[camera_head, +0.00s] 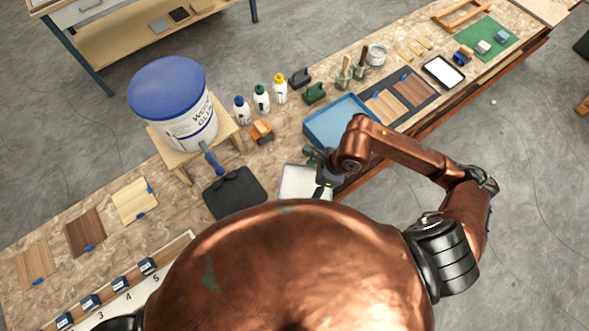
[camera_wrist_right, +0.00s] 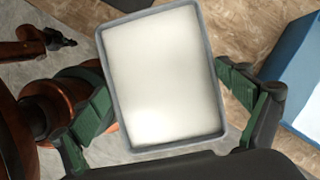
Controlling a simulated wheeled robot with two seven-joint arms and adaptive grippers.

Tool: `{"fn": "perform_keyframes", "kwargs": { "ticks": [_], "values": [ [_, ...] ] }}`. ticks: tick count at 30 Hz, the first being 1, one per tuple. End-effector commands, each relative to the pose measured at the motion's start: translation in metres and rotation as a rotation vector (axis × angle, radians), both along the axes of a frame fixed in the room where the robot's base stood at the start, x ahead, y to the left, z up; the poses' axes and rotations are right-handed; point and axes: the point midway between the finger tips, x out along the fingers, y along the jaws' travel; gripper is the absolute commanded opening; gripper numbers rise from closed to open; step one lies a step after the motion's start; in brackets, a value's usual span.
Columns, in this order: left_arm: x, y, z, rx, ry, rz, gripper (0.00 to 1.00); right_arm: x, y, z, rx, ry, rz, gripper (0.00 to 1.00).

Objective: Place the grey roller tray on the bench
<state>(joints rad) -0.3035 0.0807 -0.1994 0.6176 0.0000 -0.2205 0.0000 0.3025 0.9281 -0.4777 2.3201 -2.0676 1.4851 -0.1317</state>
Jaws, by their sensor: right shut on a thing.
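The grey roller tray (camera_head: 301,181) is a shallow tray with a grey rim and a pale cream inside; in the right wrist view (camera_wrist_right: 165,78) it fills the middle and looks slightly turned. My right gripper (camera_head: 325,181) is shut on it, with green-padded fingers on either side of the tray in the wrist view. In the head view my copper body hides the tray's near part. The tray is over or at the near side of the wooden bench (camera_head: 70,205); I cannot tell whether it touches the bench. My left gripper is not clearly seen.
A white bucket with a blue lid (camera_head: 167,85) stands on a wooden stand.

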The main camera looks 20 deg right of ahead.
Motion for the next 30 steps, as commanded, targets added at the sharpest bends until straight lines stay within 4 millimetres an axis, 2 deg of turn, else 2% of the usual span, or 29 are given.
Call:
{"fn": "perform_keyframes", "kwargs": {
  "ticks": [1,6,12,22,27,30],
  "values": [
    [0.001,0.0,0.003,0.0,-0.001,0.0,0.0,0.013,0.002,-0.004,0.003,0.001,-0.003,0.66],
    [0.003,0.0,0.008,0.0,-0.004,-0.001,0.0,0.052,0.006,-0.022,0.002,0.003,-0.001,0.66],
    [0.006,-0.001,0.009,-0.001,-0.008,-0.001,0.0,0.079,0.009,-0.059,0.003,0.004,0.0,0.66],
    [0.007,-0.002,0.01,-0.002,-0.01,-0.002,0.0,0.097,0.011,-0.081,0.002,0.001,0.003,0.66],
    [0.008,-0.002,0.016,-0.002,-0.011,-0.002,0.0,0.096,0.011,-0.104,0.003,0.004,0.001,0.66],
    [0.008,-0.002,0.016,-0.002,-0.012,-0.002,0.0,0.097,0.01,-0.111,0.001,0.0,0.002,0.66]
  ]
}}
